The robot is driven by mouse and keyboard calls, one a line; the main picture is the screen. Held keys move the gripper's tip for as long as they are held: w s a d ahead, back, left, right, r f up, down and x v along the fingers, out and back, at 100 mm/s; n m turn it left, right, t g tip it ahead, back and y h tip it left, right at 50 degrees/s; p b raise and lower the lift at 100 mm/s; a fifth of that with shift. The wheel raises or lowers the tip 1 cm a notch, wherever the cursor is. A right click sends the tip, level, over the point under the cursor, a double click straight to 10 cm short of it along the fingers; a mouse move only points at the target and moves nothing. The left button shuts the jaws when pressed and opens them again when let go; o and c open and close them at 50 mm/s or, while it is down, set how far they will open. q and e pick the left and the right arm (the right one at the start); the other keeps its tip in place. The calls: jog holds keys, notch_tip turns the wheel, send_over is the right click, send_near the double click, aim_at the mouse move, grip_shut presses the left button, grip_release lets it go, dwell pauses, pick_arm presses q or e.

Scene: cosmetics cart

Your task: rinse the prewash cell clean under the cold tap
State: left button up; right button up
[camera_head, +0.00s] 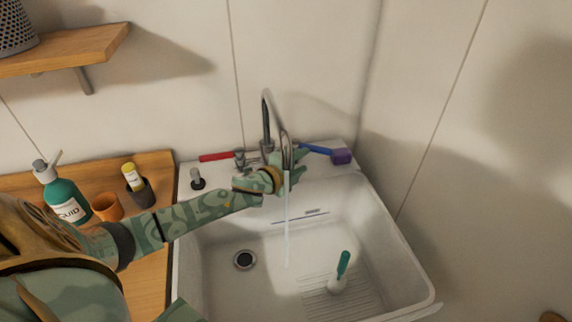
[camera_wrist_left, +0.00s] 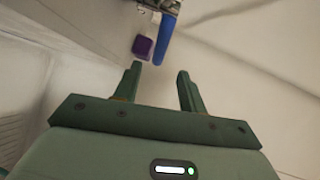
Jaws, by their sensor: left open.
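The curved metal tap (camera_head: 267,112) stands at the back of the white sink (camera_head: 392,225). A thin water stream (camera_head: 287,225) falls from its spout into the basin. The blue tap lever (camera_head: 316,149) points right; the red lever (camera_head: 214,157) points left. My left gripper (camera_head: 304,166) is open beside the spout, close to the blue lever. In the left wrist view, the blue lever (camera_wrist_left: 166,38) lies just beyond the open, empty fingers (camera_wrist_left: 158,72). A teal-handled item with a pale end (camera_head: 343,265) stands in the basin. I cannot tell which thing is the prewash cell.
A purple block (camera_head: 341,157) sits on the sink's back ledge at the right. A teal bottle (camera_head: 65,196), an orange cup (camera_head: 107,206) and a dark holder with a yellow-topped item (camera_head: 134,180) stand on the wooden counter. A shelf (camera_head: 80,50) juts out above.

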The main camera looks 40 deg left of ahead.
pick_arm(q)
jog(key=v, duration=0.6)
jog(key=shift+p, duration=0.35)
jog(key=shift+s+f, duration=0.15)
jog(key=shift+s, duration=0.1)
